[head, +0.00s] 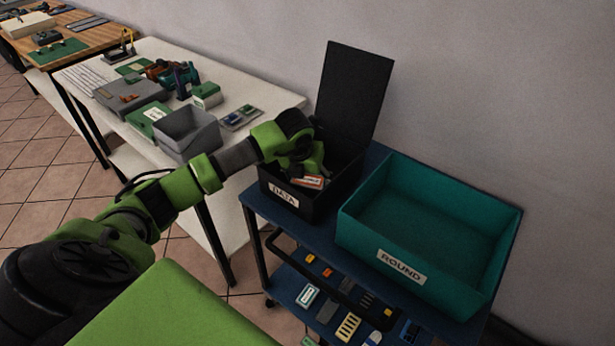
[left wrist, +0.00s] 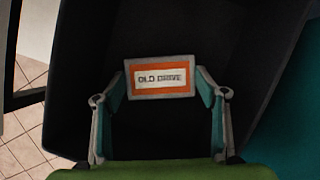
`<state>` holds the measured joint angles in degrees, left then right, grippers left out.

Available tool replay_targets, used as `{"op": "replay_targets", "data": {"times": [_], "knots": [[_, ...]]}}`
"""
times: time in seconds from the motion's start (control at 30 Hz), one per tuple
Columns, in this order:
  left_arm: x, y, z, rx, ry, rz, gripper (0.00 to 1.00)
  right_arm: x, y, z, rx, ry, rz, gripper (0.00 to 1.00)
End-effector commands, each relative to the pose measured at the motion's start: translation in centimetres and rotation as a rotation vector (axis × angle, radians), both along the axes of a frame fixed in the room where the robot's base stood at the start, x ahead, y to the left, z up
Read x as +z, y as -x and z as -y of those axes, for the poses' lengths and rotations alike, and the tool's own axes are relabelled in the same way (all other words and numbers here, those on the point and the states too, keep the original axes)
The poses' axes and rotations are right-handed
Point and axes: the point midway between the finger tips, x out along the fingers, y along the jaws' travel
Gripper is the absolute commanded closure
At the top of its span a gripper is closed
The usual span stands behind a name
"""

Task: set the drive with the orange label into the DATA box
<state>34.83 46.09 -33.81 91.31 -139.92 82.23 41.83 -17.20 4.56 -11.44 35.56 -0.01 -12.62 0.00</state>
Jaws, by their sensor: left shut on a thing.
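The drive with the orange label (head: 311,182) shows at the mouth of the black DATA box in the head view. In the left wrist view the drive (left wrist: 160,78) reads "OLD DRIVE" and sits between my fingertips. My left gripper (left wrist: 160,88) is shut on it. In the head view my left gripper (head: 310,170) reaches down into the DATA box (head: 284,198), whose lid stands open at the back. I cannot tell whether the drive touches the box floor. My right gripper is not in view.
A teal ROUND box (head: 400,266) stands to the right on the same blue cart (head: 256,203). The cart's lower shelf holds several small parts. A white table (head: 276,101) on the left holds a grey bin (head: 186,131) and several devices.

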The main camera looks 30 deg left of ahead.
Motion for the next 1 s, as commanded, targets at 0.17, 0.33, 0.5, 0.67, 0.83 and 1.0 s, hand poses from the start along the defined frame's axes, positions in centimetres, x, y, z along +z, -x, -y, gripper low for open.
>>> {"op": "replay_targets", "data": {"times": [0.17,0.33,0.5,0.67,0.83,1.0], "knots": [[0.0,0.0,0.0,0.0,0.0,0.0,0.18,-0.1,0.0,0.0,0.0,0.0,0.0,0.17],[0.0,0.0,0.0,0.0,0.0,0.0,0.18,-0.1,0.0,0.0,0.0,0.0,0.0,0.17],[0.5,0.1,0.0,0.0,0.001,0.001,0.18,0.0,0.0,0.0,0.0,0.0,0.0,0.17],[2.8,1.0,0.3,-0.002,-0.002,0.004,0.18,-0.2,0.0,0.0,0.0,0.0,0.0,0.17],[6.3,2.4,0.7,-0.001,-0.003,0.004,0.18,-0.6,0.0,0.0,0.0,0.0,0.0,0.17],[9.2,3.5,1.1,0.0,0.0,0.004,0.18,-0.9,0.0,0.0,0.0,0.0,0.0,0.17]]}}
